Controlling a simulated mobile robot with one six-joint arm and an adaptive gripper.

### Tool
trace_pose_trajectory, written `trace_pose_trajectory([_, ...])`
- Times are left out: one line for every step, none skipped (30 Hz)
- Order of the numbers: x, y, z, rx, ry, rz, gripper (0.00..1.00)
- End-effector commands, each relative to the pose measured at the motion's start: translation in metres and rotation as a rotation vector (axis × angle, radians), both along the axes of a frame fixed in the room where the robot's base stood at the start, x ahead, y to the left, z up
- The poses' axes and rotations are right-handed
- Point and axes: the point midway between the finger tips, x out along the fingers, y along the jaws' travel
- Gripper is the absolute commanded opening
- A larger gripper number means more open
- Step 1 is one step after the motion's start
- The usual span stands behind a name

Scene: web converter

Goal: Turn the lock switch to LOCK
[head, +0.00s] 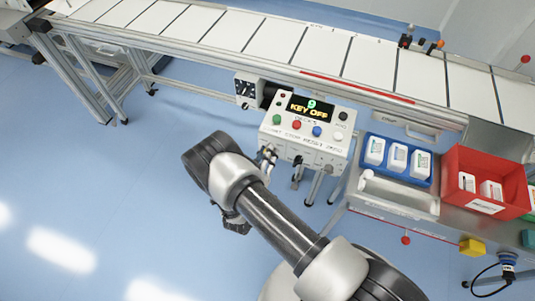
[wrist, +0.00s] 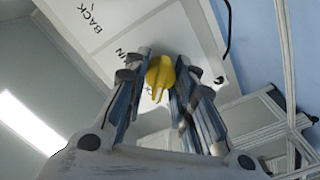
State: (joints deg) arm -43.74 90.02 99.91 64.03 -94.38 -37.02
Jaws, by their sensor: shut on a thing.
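The control box (head: 305,130) stands by the conveyor's near side. Its display (head: 308,108) reads "9" and "KEY OFF". My gripper (head: 268,157) is at the box's lower left front in the head view. In the wrist view, my gripper (wrist: 163,64) is shut on a yellow switch handle (wrist: 160,75) in front of a white panel (wrist: 125,25). The panel bears the word "BACK" and another word, partly covered, ending in "N". The fingers hide part of the panel, so the handle's exact setting cannot be read. No LOCK marking is legible.
Coloured buttons (head: 297,125) sit on the box's top. The conveyor (head: 320,50) runs behind it. To the right are a blue tray (head: 372,178) with white packs and a red bin (head: 480,158). The blue floor (head: 100,190) at left is clear.

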Motion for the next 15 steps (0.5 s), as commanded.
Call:
trace_pose_trajectory([-0.0002,-0.0004,-0.0006,0.0,0.002,0.0,0.0])
trace_pose_trajectory([-0.0002,-0.0003,-0.0005,0.0,0.002,0.0,0.0])
trace_pose_trajectory([-0.0002,-0.0003,-0.0005,0.0,0.002,0.0,0.0])
trace_pose_trajectory([-0.0002,-0.0003,-0.0005,0.0,0.002,0.0,0.0])
trace_pose_trajectory([-0.0002,-0.0003,-0.0005,0.0,0.001,0.0,0.0])
trace_pose_trajectory([-0.0002,-0.0003,-0.0005,0.0,0.001,0.0,0.26])
trace_pose_trajectory([-0.0002,-0.0003,-0.0005,0.0,0.001,0.0,0.28])
trace_pose_trajectory([-0.0002,-0.0002,-0.0004,0.0,0.001,-0.001,0.3])
trace_pose_trajectory([-0.0002,-0.0003,-0.0003,0.0,0.001,-0.001,0.33])
trace_pose_trajectory([-0.0002,-0.0002,-0.0003,0.0,0.001,-0.001,0.34])
trace_pose_trajectory([-0.0001,-0.0003,-0.0003,0.0,0.001,-0.001,0.36])
trace_pose_trajectory([-0.0001,-0.0003,-0.0003,0.0,0.001,-0.001,0.39])
trace_pose_trajectory([-0.0001,-0.0003,-0.0003,0.001,0.0,-0.001,0.41])
trace_pose_trajectory([-0.0001,-0.0002,-0.0002,0.001,0.0,-0.001,0.43])
trace_pose_trajectory([-0.0001,-0.0002,-0.0002,0.001,0.0,-0.001,0.44])
